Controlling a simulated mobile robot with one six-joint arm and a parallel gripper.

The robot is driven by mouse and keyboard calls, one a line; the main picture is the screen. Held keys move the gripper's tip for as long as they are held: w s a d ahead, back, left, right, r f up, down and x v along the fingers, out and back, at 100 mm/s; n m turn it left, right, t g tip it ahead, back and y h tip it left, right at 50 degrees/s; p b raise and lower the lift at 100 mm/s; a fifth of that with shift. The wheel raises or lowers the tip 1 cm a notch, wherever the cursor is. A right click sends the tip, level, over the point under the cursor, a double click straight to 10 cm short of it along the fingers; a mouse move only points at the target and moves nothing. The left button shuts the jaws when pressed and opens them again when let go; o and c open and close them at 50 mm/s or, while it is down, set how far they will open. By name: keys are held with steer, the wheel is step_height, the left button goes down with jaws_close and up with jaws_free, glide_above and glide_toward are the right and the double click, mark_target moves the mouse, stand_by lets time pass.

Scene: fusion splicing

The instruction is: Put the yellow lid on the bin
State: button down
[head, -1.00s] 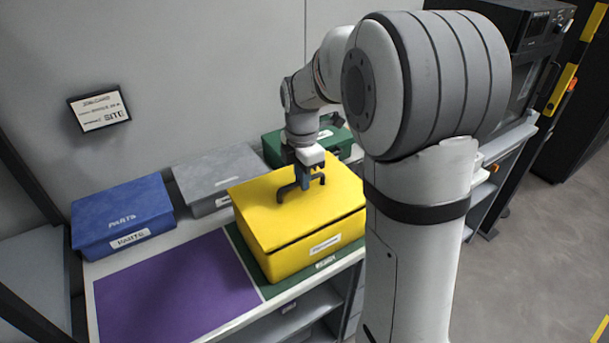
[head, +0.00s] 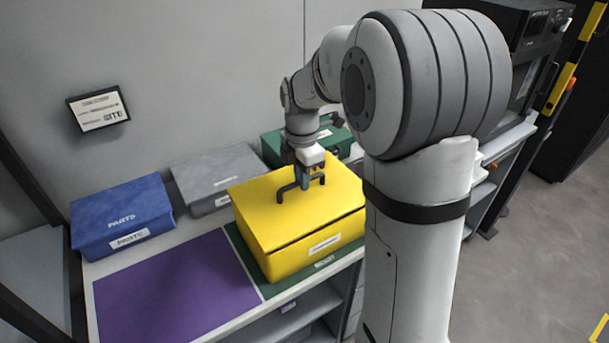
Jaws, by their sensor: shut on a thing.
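The yellow lid (head: 270,205) lies over the yellow bin (head: 315,250), with a dark handle on its top. A thin dark gap shows along the front between lid and bin; I cannot tell whether the lid is fully seated. The bin stands on the green mat (head: 246,257) at the right part of the bench. My gripper (head: 304,183) points down at the middle of the lid and is shut on the lid's handle. The fingertips are partly hidden by the handle.
A blue box (head: 122,215) and a grey box (head: 215,178) stand left and behind, and a green box (head: 300,142) stands behind the bin. A bare purple mat (head: 175,288) lies to the left. The wall is close behind.

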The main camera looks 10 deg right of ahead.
steer(key=shift+f+b, duration=0.45)
steer(key=shift+f, duration=0.2)
stand_by(0.5)
steer(key=c, duration=1.4)
jaws_free()
step_height(320, 180, up, 7)
steer(key=shift+r, duration=0.45)
steer(key=shift+s+m, duration=0.3)
steer(key=s+f+m+t, duration=0.1)
steer(key=s+m, duration=0.6)
steer(key=s+f+m+t, duration=0.1)
steer(key=s+m, duration=0.5)
steer(key=m, duration=0.1)
steer(key=s+f+m, duration=0.2)
steer(key=s+m, duration=0.4)
steer(key=s, duration=0.1)
steer(key=shift+s+d+m+t, duration=0.3)
steer(key=shift+s+m+t, duration=0.05)
steer(key=shift+m+t, duration=0.05)
